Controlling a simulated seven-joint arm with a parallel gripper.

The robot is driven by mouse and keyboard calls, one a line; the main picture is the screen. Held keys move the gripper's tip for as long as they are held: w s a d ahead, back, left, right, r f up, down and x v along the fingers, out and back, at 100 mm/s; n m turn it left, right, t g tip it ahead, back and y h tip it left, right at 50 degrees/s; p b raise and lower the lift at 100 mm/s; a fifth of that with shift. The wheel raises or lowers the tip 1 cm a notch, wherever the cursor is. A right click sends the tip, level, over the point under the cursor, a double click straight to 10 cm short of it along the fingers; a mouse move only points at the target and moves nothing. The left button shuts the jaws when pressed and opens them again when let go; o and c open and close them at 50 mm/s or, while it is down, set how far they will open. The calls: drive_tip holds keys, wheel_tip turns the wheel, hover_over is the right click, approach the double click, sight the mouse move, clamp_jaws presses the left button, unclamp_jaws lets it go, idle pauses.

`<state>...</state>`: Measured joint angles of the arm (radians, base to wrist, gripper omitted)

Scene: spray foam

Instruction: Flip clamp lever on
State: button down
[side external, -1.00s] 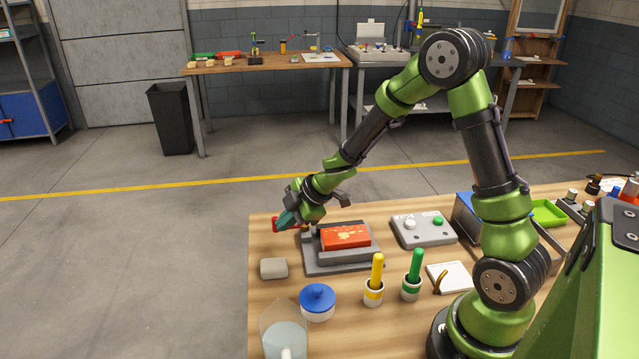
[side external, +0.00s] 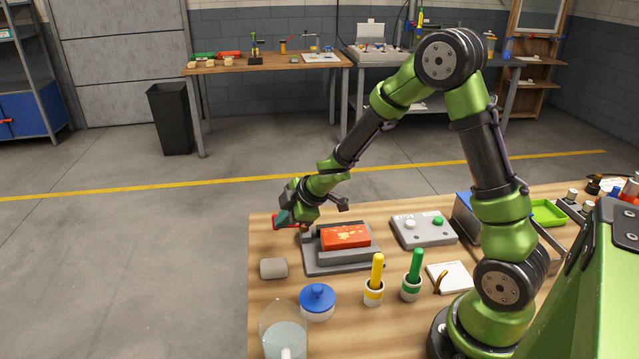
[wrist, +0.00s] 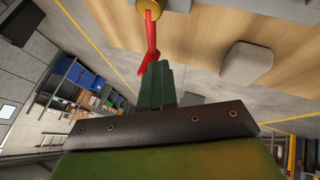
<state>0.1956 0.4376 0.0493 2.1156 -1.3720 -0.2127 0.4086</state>
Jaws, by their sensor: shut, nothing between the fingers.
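The clamp fixture (side external: 342,264) is a grey base on the table with a red patterned block (side external: 345,236) lying in it. A red lever (wrist: 151,42) shows in the wrist view, running down from a round yellow-and-red pivot (wrist: 149,8). My gripper (side external: 283,217) is at the left end of the fixture, by the lever. In the wrist view my green fingertips (wrist: 155,72) are shut together with nothing between them. They are right at the lever's free end; I cannot tell whether they touch it. My gripper hides part of the lever in the side view.
A grey rounded block (side external: 274,268) lies left of the fixture, also seen in the wrist view (wrist: 245,65). A blue-lidded jar (side external: 318,301), a clear jug (side external: 284,330), yellow (side external: 375,280) and green (side external: 413,275) handled tools and a button box (side external: 423,229) stand around.

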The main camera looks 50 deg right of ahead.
drive_tip(key=m+h, duration=0.1)
drive_tip(key=w+m+h, duration=0.1)
drive_tip(key=m, duration=0.1)
drive_tip(key=shift+w+d, duration=0.2)
drive_tip(key=shift+d, duration=0.1)
drive_tip(key=m+h, duration=0.1)
drive_tip(key=d+m+h, duration=0.1)
drive_tip(key=m, duration=0.1)
drive_tip(key=shift+w, duration=0.4)
drive_tip(key=d+m+h, duration=0.1)
drive_tip(key=m+g+h, duration=0.1)
drive_tip(key=m, duration=0.1)
drive_tip(key=shift+w+d+m, duration=0.3)
drive_tip(key=shift+w+d, duration=0.05)
drive_tip(key=d+m+g+h, duration=0.1)
drive_tip(key=m, duration=0.1)
drive_tip(key=shift+d+m+g, duration=0.2)
drive_tip(key=shift+m+g, duration=0.1)
drive_tip(key=shift+m, duration=0.1)
drive_tip(key=shift+s+a, duration=0.3)
drive_tip(key=shift+s, duration=0.4)
